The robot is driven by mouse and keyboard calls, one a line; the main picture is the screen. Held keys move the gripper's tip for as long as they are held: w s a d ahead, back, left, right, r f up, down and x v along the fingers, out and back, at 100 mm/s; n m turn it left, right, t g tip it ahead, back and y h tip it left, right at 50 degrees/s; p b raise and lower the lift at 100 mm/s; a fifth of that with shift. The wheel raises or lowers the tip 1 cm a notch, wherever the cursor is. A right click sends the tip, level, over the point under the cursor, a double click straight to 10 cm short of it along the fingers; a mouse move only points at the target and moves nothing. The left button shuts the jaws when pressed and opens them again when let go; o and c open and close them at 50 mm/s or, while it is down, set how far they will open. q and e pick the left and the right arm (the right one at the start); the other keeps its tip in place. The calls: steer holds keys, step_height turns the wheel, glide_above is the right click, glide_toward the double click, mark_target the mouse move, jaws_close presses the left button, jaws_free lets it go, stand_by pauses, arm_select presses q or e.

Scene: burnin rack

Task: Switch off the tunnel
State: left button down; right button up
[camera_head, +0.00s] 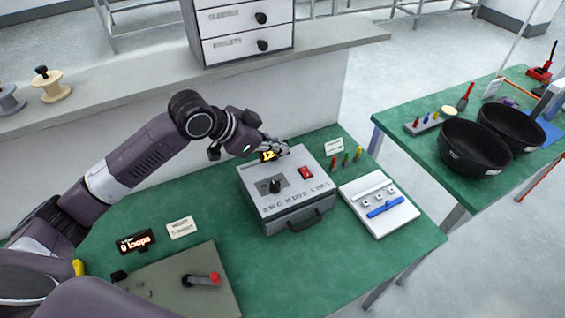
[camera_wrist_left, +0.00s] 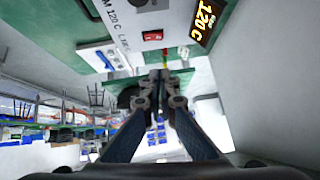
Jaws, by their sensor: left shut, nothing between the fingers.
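The tunnel (camera_head: 290,205) is a light grey box on the green table, with a black knob (camera_head: 275,186), a red rocker switch (camera_head: 305,172) and a front handle. A lit display (camera_head: 268,156) at its back edge reads 120 C in the left wrist view (camera_wrist_left: 207,20). My left gripper (camera_head: 280,149) is shut and empty over the tunnel's back edge, beside the display and apart from the switch. In the left wrist view the closed fingertips (camera_wrist_left: 164,74) point toward the panel, below the red switch (camera_wrist_left: 152,36). Whether the fingers touch the box cannot be told. My right gripper is not in view.
Right of the tunnel stand small coloured pegs (camera_head: 346,159) and a white tray (camera_head: 403,217) with a blue bar. Front left lie a grey plate with a red-tipped lever (camera_head: 215,279) and a loops display (camera_head: 134,242). A drawer unit (camera_head: 240,27) stands behind.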

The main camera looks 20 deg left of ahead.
arm_select(q)
steer(key=p, duration=0.3)
glide_above(305, 172)
steer(key=f, duration=0.4)
steer(key=a+f, duration=0.1)
steer(key=f, duration=0.1)
steer(key=shift+s+f, duration=0.25)
steer(key=shift+f, duration=0.15)
step_height(305, 172, down, 3)
steer(key=shift+a+r, duration=0.15)
steer(key=shift+r, duration=0.05)
steer(key=shift+w+a+f, duration=0.1)
steer(key=shift+f, duration=0.6)
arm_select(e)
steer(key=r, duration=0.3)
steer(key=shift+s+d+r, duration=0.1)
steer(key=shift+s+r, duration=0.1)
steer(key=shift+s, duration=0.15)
arm_select(q)
steer(key=shift+f, duration=0.1)
